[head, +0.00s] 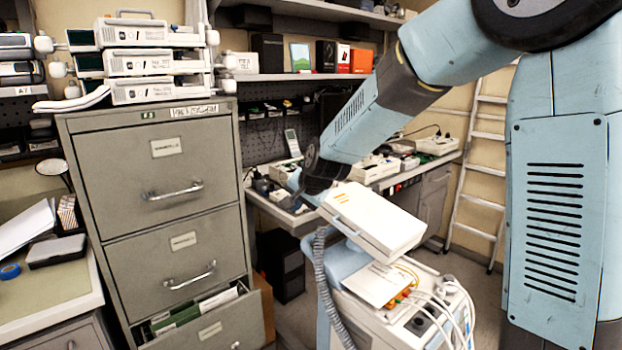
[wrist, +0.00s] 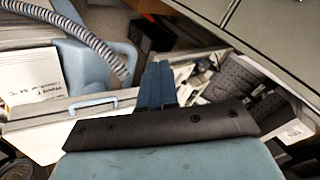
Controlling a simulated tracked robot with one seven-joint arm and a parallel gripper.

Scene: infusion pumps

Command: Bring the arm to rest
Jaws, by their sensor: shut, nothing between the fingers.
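My light-blue arm (head: 350,125) reaches from the upper right down toward the middle of the head view, bent at its joints. Its far end is beside the white box-shaped top (head: 375,220) of a wheeled medical unit, and I cannot make out the fingers there. In the wrist view my gripper (wrist: 157,75) shows two blue fingers pressed together, with nothing between them. A pale blue handle (wrist: 95,103) and a grey ribbed hose (wrist: 85,35) lie beyond the fingers to the left; the distance is unclear.
A grey filing cabinet (head: 172,190) stands left, its bottom drawer (head: 215,325) partly open. Several stacked pumps (head: 140,62) rest on top. A bench (head: 420,165) with devices runs behind the arm. A ladder (head: 480,165) leans at the right wall.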

